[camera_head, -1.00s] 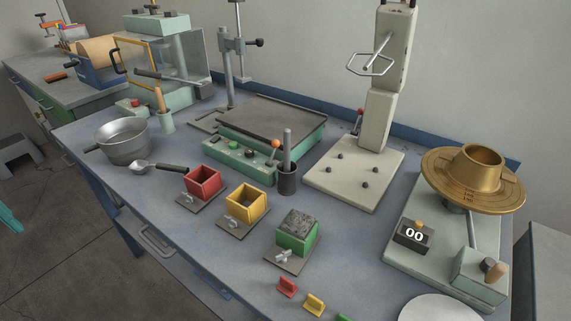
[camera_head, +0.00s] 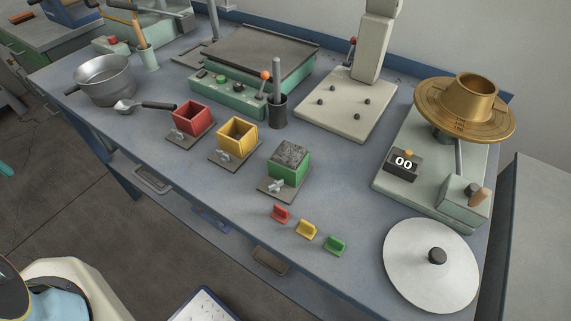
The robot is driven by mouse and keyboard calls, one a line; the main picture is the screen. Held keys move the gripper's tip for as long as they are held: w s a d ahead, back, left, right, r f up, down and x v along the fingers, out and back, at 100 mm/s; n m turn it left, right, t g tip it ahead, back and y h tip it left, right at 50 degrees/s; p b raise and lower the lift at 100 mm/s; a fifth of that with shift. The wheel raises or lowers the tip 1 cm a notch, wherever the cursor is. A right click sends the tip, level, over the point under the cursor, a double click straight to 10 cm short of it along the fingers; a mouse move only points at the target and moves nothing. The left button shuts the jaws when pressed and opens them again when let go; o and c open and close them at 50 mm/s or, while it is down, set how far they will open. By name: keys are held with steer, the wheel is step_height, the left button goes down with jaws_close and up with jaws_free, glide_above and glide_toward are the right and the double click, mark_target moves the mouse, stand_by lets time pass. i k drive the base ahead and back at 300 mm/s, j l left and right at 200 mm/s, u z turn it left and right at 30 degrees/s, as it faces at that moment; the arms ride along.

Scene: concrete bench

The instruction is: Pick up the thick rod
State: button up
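A thick grey metal rod (camera_head: 277,78) stands upright in a small dark cylindrical cup (camera_head: 277,113) on the bench, just in front of the green machine's right corner. Its lower end is hidden inside the cup. A wooden-handled tool (camera_head: 139,31) stands in a pale green cup (camera_head: 148,60) at the upper left. My gripper is not in view.
Red (camera_head: 192,117), yellow (camera_head: 237,136) and green (camera_head: 290,161) cube moulds stand in front of the cup. A metal bowl (camera_head: 104,82) and scoop (camera_head: 145,105) are left. A brass flow table (camera_head: 464,106) and white disc (camera_head: 431,266) are right. Bare bench lies left of the small coloured tabs.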

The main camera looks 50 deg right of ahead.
mark_target(276, 61)
steer(key=l+z, duration=0.15)
steer(key=z, duration=0.65)
